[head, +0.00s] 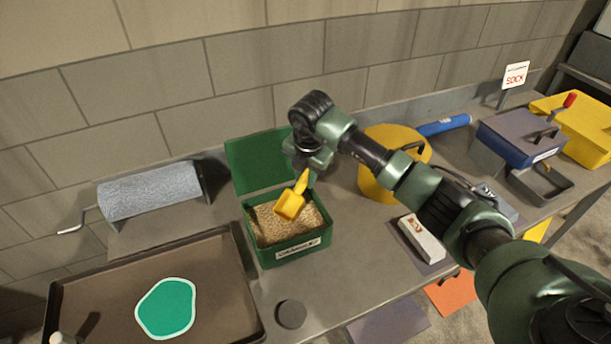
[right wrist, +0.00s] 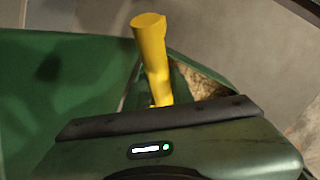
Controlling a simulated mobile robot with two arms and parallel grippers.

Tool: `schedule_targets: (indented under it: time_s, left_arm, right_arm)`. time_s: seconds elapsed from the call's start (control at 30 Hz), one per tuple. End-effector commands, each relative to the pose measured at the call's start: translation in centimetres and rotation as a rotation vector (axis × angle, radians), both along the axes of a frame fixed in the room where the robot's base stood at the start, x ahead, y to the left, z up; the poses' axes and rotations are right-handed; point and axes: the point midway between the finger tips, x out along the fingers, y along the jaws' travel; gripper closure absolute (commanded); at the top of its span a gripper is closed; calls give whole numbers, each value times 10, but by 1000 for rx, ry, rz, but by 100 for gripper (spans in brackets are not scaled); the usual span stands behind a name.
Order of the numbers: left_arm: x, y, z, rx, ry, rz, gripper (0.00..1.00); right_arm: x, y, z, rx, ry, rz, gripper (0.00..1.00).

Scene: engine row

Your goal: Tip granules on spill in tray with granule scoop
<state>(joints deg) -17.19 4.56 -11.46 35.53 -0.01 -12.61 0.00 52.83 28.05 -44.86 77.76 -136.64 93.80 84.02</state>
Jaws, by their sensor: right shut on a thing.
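The yellow granule scoop (head: 290,204) is in my right gripper (head: 309,174), which is shut on its handle. The scoop's bowl is over the open green granule box (head: 294,257), at or just above the tan granules (head: 267,226); I cannot tell whether it touches them or holds any. In the right wrist view the yellow handle (right wrist: 153,58) sticks up past the gripper. The green spill (head: 167,308) with a pale rim lies flat in the dark tray (head: 222,270) at the lower left. My left gripper is not in view.
A grey roll on a cranked stand (head: 150,190) is behind the tray. A yellow round container (head: 380,182), a white block (head: 422,238) and a blue box (head: 518,140) are to the right. A wall closes the back.

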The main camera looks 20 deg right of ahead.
Motion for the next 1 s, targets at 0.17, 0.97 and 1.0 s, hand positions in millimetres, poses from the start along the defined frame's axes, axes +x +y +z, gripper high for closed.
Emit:
schedule_targets:
  time_s: [0.17, 0.97, 1.0]
  left_arm:
    - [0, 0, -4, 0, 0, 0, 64]
    - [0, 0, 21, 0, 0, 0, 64]
    - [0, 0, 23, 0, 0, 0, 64]
  right_arm:
    - [0, 0, -4, 0, 0, -1, 100]
    - [0, 0, 35, 0, -3, -1, 100]
    - [0, 0, 38, -1, -2, 0, 100]
